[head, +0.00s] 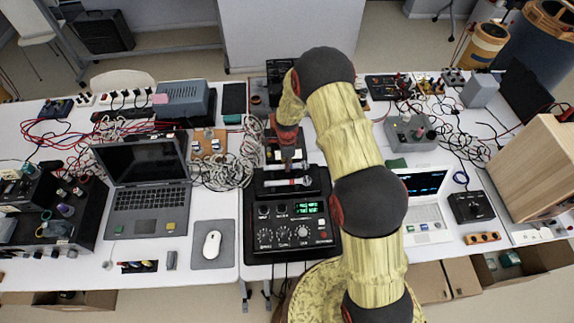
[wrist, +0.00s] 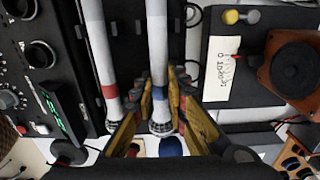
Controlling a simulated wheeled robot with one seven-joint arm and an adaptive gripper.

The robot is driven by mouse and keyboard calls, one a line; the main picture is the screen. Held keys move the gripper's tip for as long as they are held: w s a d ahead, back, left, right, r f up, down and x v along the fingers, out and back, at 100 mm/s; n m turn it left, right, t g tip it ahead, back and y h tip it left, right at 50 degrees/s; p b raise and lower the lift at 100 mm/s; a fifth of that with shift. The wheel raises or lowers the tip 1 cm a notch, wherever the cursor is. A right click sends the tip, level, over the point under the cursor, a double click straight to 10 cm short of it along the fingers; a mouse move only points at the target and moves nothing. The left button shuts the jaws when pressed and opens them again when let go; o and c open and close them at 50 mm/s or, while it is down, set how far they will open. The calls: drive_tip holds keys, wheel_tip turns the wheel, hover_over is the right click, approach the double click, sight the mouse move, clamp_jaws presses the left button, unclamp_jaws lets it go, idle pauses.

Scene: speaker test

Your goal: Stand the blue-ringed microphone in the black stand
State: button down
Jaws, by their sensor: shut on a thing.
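The blue-ringed microphone (wrist: 157,45) is white with a blue ring and a pale mesh head. It lies lengthwise between the fingers of my gripper (wrist: 160,100), which is shut on it near the ring. In the head view my gripper (head: 287,158) is low over the black gear at the table's middle, and its fingers and the held microphone are partly hidden. A red-ringed microphone (wrist: 102,60) lies beside it, apart from the fingers; it also shows in the head view (head: 284,182). I cannot single out the black stand with certainty among the black gear.
A black amplifier (head: 292,232) with knobs and a green display stands in front of the microphones. A laptop (head: 148,205) and tangled white cables (head: 225,172) are on the left. A speaker (wrist: 291,72) stands near my gripper.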

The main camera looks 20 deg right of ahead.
drive_tip(key=shift+f, duration=0.2)
drive_tip(key=shift+f, duration=0.2)
drive_tip(key=c, duration=1.8)
unclamp_jaws()
drive_tip(key=shift+o, duration=0.2)
